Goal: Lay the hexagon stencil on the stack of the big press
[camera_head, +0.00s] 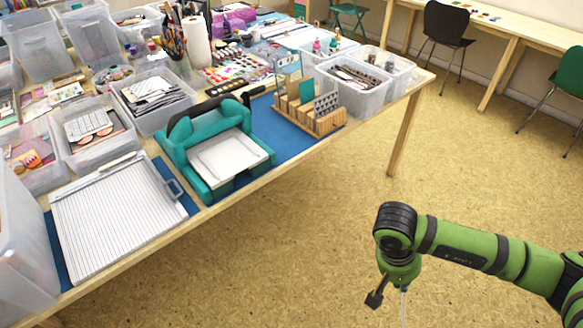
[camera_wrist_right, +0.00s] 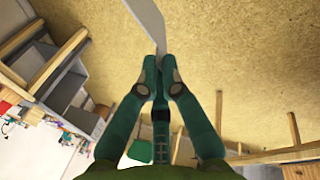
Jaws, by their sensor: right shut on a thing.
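The big press (camera_head: 182,150) is a teal machine on the table with a black roller cover. A pale flat stack (camera_head: 228,155) lies on its front bed, with nothing seen on top. My right gripper (camera_head: 402,285) hangs over the open floor, right of the table and well apart from the press. In the right wrist view its fingers (camera_wrist_right: 161,62) are shut on a thin pale grey plate (camera_wrist_right: 148,22), taken as the stencil. The plate runs out of the frame and no hexagon cutout shows. My left gripper is not in view.
A wooden rack (camera_head: 318,124) with upright plates stands right of the press on a blue mat (camera_head: 272,128). A ribbed white board (camera_head: 115,215) lies left of the press. Clear bins (camera_head: 355,92) and craft supplies crowd the back. The floor (camera_head: 300,250) before the table is clear.

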